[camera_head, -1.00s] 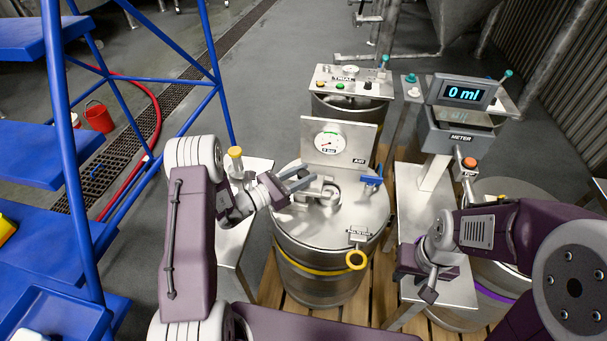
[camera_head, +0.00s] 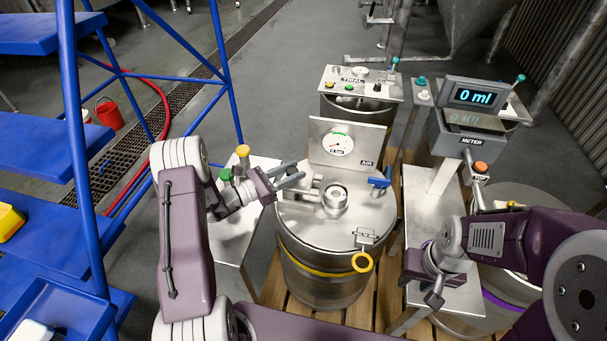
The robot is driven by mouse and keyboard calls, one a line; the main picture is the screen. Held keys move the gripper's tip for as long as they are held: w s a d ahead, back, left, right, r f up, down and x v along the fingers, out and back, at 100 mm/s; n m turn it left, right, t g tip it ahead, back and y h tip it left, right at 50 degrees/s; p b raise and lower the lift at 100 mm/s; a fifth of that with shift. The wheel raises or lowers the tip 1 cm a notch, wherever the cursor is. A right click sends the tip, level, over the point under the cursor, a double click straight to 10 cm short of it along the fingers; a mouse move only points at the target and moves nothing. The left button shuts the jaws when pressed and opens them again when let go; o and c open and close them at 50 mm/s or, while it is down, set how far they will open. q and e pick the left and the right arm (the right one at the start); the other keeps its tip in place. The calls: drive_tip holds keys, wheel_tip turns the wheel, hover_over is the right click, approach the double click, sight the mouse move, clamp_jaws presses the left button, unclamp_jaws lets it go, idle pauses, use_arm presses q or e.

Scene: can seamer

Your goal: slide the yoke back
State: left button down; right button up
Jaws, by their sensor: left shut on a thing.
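The yoke (camera_head: 308,193) is a grey metal piece on the lid of the steel keg (camera_head: 318,235), just left of the round metal neck (camera_head: 335,197). The neck's round top shows from above. My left gripper (camera_head: 297,180) reaches in from the left over the keg's left rim and is shut on the yoke. Its fingers partly hide the held part. My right gripper (camera_head: 434,298) hangs low at the right, over the small steel table and away from the keg; its fingers are too small and dark to read.
A gauge panel (camera_head: 338,143) marked AIR stands behind the neck, with a blue valve handle (camera_head: 379,181) at its right. A yellow ring (camera_head: 362,262) hangs at the keg's front. The meter (camera_head: 470,140) reads 0 ml.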

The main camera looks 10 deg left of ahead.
use_arm(q)
drive_tip(key=shift+a, duration=0.1)
drive_tip(key=c, duration=1.1)
unclamp_jaws()
drive_tip(key=shift+a, duration=0.1)
drive_tip(key=shift+o, duration=0.4)
drive_tip(key=shift+a, duration=0.1)
drive_tip(key=v, duration=0.9)
